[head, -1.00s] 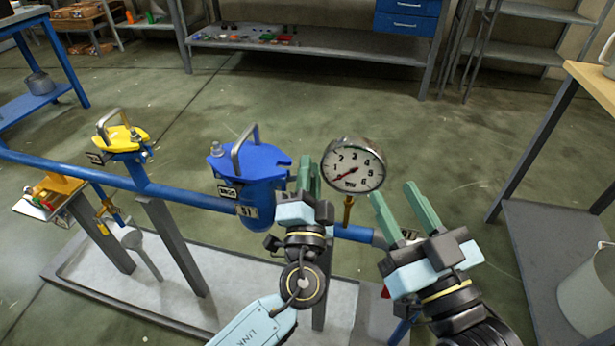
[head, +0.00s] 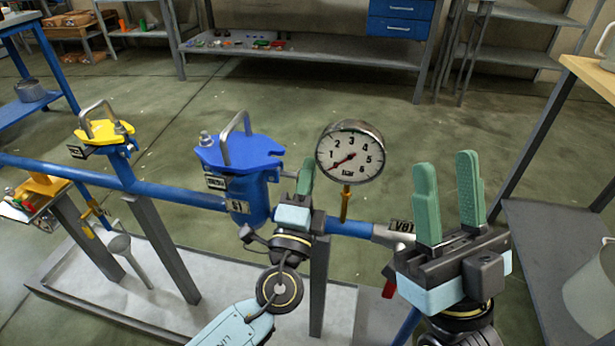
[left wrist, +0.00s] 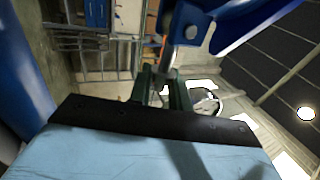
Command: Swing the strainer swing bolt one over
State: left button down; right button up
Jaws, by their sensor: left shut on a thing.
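The blue strainer (head: 250,195) stands on the pipe, with a flat blue lid (head: 238,153) and an arched metal handle. A bolt with a nut (head: 205,138) stands upright in the lid's left side. The lid's right side has an open slot. My left gripper (head: 306,172) is beside the strainer's right side, just below lid height. In the left wrist view its fingers (left wrist: 161,84) are shut on a metal swing bolt (left wrist: 170,56) beside a blue strainer lug (left wrist: 190,28). The bolt's grip is mostly hidden in the head view. My right gripper (head: 446,165) is open and empty, fingers up.
A pressure gauge (head: 350,153) on a brass stem stands close right of my left gripper. A yellow-lidded strainer (head: 103,131) is on the pipe (head: 170,193) at left. A wooden-topped bench (head: 590,75) stands at right. Floor behind the pipe is clear.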

dwell(0.5)
pick_arm(q)
jog(key=c, duration=1.6)
grip_release()
jog(key=v, duration=1.3)
jog(key=shift+s+a+f, duration=0.1)
jog(key=shift+s+a, duration=0.05)
jog(key=shift+s, duration=0.05)
